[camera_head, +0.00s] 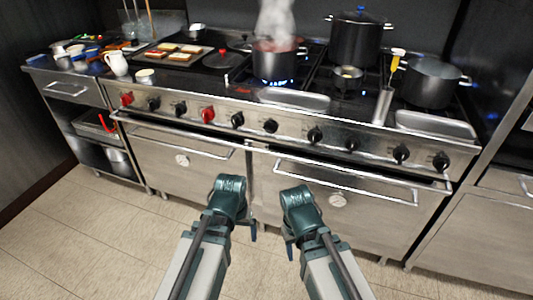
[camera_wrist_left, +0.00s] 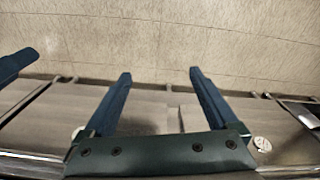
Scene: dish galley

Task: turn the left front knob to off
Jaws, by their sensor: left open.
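The range's front panel carries a row of knobs. Two are red, at the left part: the far-left red knob (camera_head: 127,98) and another red knob (camera_head: 208,114). The others are black, including a black knob (camera_head: 237,119) and another black knob (camera_head: 270,125) below the steaming pot. I cannot tell from the picture which is the left front knob. My left gripper (camera_head: 251,231) is low in front of the oven doors, below the panel and touching no knob. In the left wrist view its two fingers (camera_wrist_left: 160,73) are spread and empty. My right gripper (camera_head: 290,250) is beside it, its jaws mostly hidden.
A steaming pot (camera_head: 272,64) stands over a lit blue flame. A tall pot (camera_head: 355,40) and another pot (camera_head: 430,82) stand on the hob. Oven handles (camera_head: 345,180) stick out below the knobs. A white jug (camera_head: 117,64) stands at the left. The floor (camera_head: 90,240) is clear.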

